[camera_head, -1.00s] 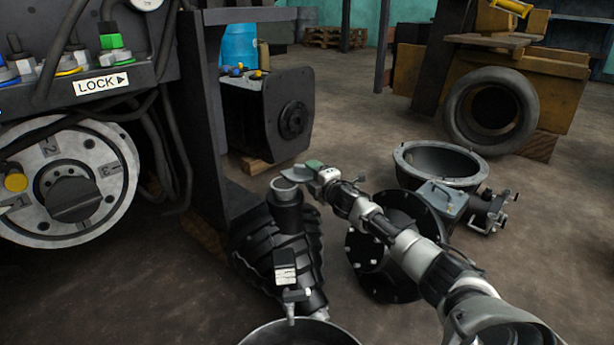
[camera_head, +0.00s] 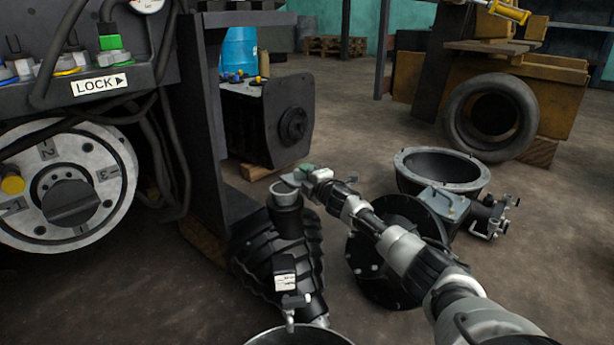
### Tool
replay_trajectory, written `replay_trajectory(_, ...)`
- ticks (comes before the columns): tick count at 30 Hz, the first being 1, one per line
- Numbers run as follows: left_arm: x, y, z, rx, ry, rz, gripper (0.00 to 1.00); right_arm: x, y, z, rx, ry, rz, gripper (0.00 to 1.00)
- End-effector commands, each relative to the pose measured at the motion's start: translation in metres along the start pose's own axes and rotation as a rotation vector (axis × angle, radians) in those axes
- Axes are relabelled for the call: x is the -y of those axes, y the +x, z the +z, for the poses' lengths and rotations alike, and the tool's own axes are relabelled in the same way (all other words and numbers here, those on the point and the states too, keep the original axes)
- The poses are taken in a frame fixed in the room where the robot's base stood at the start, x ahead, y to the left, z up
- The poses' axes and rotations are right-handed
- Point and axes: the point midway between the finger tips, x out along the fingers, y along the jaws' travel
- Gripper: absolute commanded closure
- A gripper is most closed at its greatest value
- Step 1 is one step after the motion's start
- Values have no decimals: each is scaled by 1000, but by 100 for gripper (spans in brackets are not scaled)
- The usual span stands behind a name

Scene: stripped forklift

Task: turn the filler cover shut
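A black ribbed tank-like part (camera_head: 270,250) stands on the floor at the picture's middle. Its upright black neck (camera_head: 287,220) ends in a pale grey, round, open-looking mouth (camera_head: 283,188). My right gripper (camera_head: 300,178) is at the upper right edge of this mouth, with a small greenish-grey piece at its tips. I cannot tell whether that piece is the filler cover or part of the gripper, or whether the fingers are shut on it. Touching or apart from the rim is too small to tell. My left gripper is not in view.
A machine panel with a LOCK label (camera_head: 100,85) and a numbered dial (camera_head: 70,185) fills the left. A black upright post (camera_head: 205,120) stands left of the tank.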

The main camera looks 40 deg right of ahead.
Motion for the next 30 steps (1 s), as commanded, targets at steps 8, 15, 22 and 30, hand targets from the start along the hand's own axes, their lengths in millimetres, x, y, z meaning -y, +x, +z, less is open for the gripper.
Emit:
replay_trajectory(8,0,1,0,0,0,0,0,-5,0,-4,24,4,10,100)
replay_trajectory(15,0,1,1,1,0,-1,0,-7,-5,-7,124,4,13,100)
replay_trajectory(22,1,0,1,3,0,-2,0,-8,-5,-6,134,2,13,100)
replay_trajectory(30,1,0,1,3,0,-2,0,-8,-5,-6,133,2,12,45)
